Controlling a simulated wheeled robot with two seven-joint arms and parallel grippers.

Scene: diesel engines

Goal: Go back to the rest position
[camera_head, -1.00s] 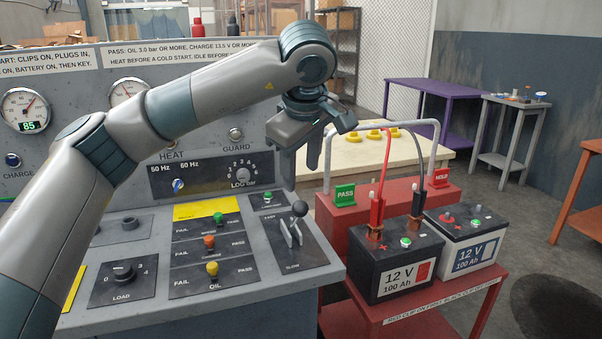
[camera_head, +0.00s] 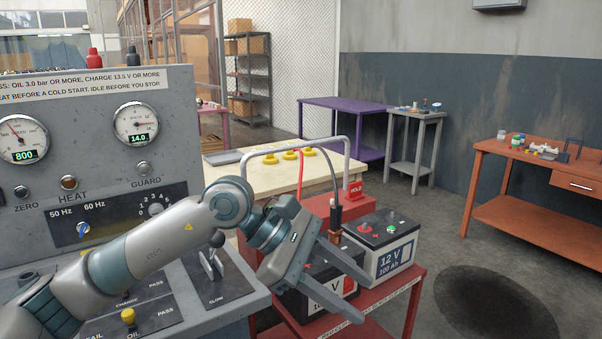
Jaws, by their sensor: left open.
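My left gripper (camera_head: 335,288) is open and empty. Its fingers point down to the right, in front of the red battery cart (camera_head: 398,306). My left arm comes in from the lower left, across the grey control console (camera_head: 195,313). The gripper hides much of the black 12 V battery (camera_head: 343,262); I cannot tell how near they are. A grey-and-white 12 V battery (camera_head: 397,262) sits to its right on the cart. The lever (camera_head: 213,262) on the console is partly behind my arm. My right gripper is out of view.
A pale bench (camera_head: 265,177) with yellow parts stands behind the cart. A purple table (camera_head: 345,108), a grey stand (camera_head: 412,128) and an orange workbench (camera_head: 515,207) stand farther back and right. A dark patch (camera_head: 495,303) lies on the otherwise open floor at right.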

